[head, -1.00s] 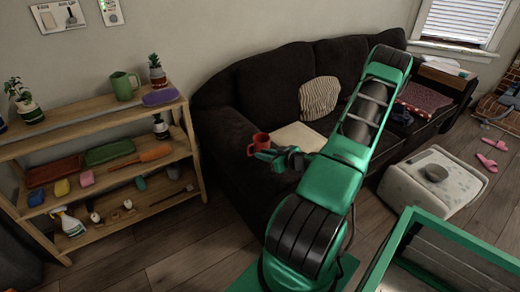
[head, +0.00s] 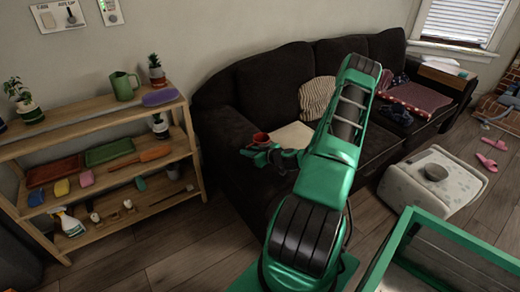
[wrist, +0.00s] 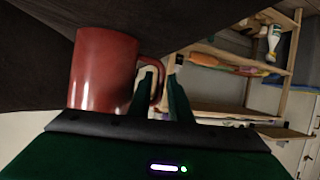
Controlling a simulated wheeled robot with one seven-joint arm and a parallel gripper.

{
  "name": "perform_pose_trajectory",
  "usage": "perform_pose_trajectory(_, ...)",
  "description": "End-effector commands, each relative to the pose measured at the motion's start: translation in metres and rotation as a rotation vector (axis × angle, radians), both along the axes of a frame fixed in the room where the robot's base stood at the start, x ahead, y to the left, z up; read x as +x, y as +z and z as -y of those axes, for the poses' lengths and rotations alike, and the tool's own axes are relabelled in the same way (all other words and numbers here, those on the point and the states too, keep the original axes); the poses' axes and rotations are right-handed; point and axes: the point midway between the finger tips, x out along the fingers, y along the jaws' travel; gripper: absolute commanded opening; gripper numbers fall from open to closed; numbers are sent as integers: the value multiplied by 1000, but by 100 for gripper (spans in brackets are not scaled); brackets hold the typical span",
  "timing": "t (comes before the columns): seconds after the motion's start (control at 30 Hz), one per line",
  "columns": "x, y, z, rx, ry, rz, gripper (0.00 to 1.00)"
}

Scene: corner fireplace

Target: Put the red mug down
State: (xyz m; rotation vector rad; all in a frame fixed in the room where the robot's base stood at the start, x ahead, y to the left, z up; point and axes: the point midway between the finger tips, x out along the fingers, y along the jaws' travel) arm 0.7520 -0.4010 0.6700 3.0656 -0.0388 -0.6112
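The red mug (head: 261,138) is at the end of my gripper (head: 256,153), in front of the dark sofa in the head view. Its opening faces up and its lower part is hidden behind the gripper. In the wrist view the mug (wrist: 103,70) is large at the left, with its handle between the fingers of my gripper (wrist: 163,68). One finger appears to be inside the handle loop, and the gripper looks shut on the handle. I cannot tell whether the mug's base touches anything.
The dark sofa (head: 285,85) carries a pale cushion (head: 292,136) and a striped cushion (head: 316,95). A wooden shelf (head: 100,122) at the left holds a green pitcher (head: 124,86), plants and trays. A pale ottoman (head: 432,185) with a bowl stands at the right.

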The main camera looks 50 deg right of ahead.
Motion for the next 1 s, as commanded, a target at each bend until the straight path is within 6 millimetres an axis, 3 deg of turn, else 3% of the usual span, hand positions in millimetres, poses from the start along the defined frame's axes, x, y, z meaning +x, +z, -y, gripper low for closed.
perform_pose_trajectory(0.2,1,0,0,0,0,0,18)
perform_pose_trajectory(0.23,1,0,0,0,0,0,15)
perform_pose_trajectory(0.3,1,0,0,0,0,0,0)
perform_pose_trajectory(0.77,1,3,0,-1,0,1,0)
perform_pose_trajectory(1.0,1,21,0,-3,1,1,0)
